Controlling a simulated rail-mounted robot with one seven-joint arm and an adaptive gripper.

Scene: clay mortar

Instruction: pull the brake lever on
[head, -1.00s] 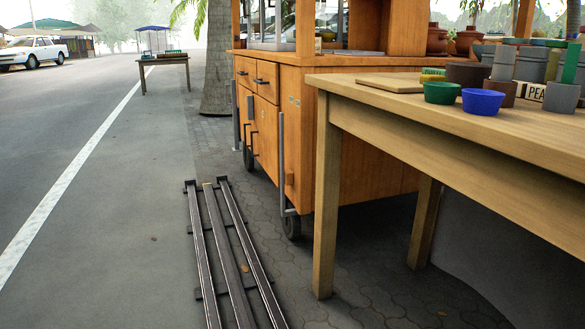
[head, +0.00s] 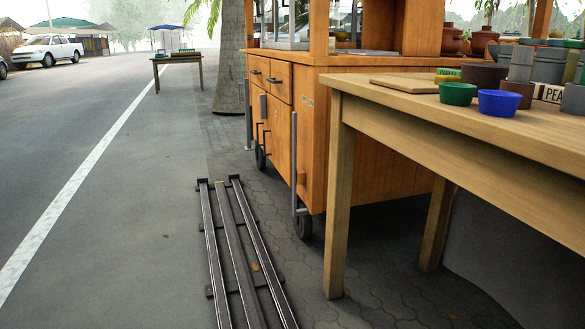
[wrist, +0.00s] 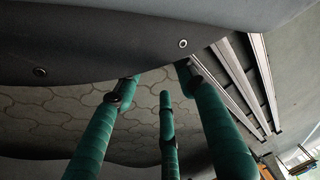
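The orange wooden cart (head: 345,130) stands on the paving at the centre of the head view. An upright grey bar (head: 294,160) runs down its near corner beside a wheel; it may be the brake lever, but I cannot tell for sure. A similar grey bar (head: 248,105) stands at the far corner. My gripper (wrist: 160,85) shows only in the wrist view, with green fingers spread apart and paving between them. It holds nothing and appears clear of the cart.
Metal rails (head: 232,250) lie on the ground left of the cart. A wooden table (head: 400,112) with a green bowl (head: 457,93), a blue bowl (head: 499,102) and other pots stands at the right, close to the cart. A small table (head: 176,60) stands farther back.

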